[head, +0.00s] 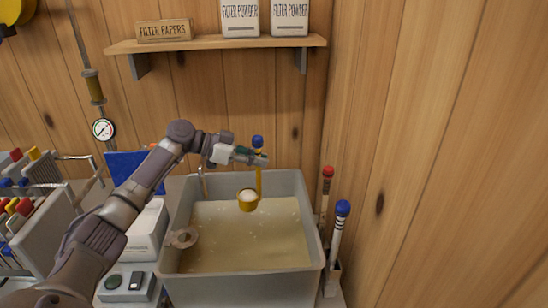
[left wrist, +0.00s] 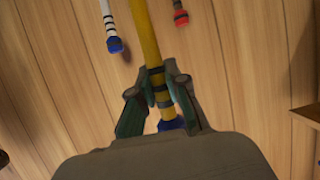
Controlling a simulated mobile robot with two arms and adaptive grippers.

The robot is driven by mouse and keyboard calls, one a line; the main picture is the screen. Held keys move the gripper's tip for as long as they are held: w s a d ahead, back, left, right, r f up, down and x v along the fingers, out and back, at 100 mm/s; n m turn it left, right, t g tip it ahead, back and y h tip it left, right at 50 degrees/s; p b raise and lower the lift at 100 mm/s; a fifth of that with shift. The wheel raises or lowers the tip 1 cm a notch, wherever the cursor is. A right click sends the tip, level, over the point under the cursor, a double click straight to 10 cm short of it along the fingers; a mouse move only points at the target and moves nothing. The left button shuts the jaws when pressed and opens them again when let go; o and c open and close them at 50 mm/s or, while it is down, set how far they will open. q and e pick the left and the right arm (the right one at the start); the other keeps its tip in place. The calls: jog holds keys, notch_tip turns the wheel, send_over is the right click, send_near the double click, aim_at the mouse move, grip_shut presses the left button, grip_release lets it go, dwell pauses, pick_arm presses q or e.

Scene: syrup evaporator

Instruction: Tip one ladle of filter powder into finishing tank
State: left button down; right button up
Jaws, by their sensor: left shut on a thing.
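My left gripper (head: 258,158) is shut on the yellow handle of a ladle and holds it upright. The ladle's yellow cup (head: 247,201) holds white powder and hangs over the finishing tank (head: 296,184). The cup looks level. The tank is grey and holds cloudy yellowish liquid. In the left wrist view my left gripper (left wrist: 160,98) grips the yellow handle (left wrist: 146,38) at its dark bands, with the blue end (left wrist: 171,124) between the fingers and the palm. My right gripper is not in view.
Two tools, one red-topped (head: 327,172) and one blue-topped (head: 342,208), stand right of the tank. A shelf (head: 220,43) above bears filter papers (head: 164,31) and two filter powder packs (head: 240,17). A ring-shaped thing (head: 183,238) is at the tank's left side. A gauge (head: 103,129) hangs on the wall.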

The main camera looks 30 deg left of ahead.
pick_arm(q)
jog(key=s+d+f+m+t+y+p, duration=0.2)
jog(key=d+f+m+y+p, duration=0.1)
jog(key=f, duration=0.4)
jog(key=s+d+f+m+t+y+p, duration=0.3)
jog(key=d+f+m+y+p, duration=0.1)
jog(key=d+f+m+y, duration=0.1)
notch_tip(320, 180, down, 3)
jog(key=shift+s+d+r+m+y+p, duration=0.1)
jog(key=shift+s+d+m+y+p, duration=0.25)
jog(key=shift+m+y, duration=0.4)
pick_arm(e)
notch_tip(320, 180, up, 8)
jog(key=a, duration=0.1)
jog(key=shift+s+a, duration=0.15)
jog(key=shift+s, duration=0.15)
pick_arm(q)
jog(key=shift+w, duration=0.1)
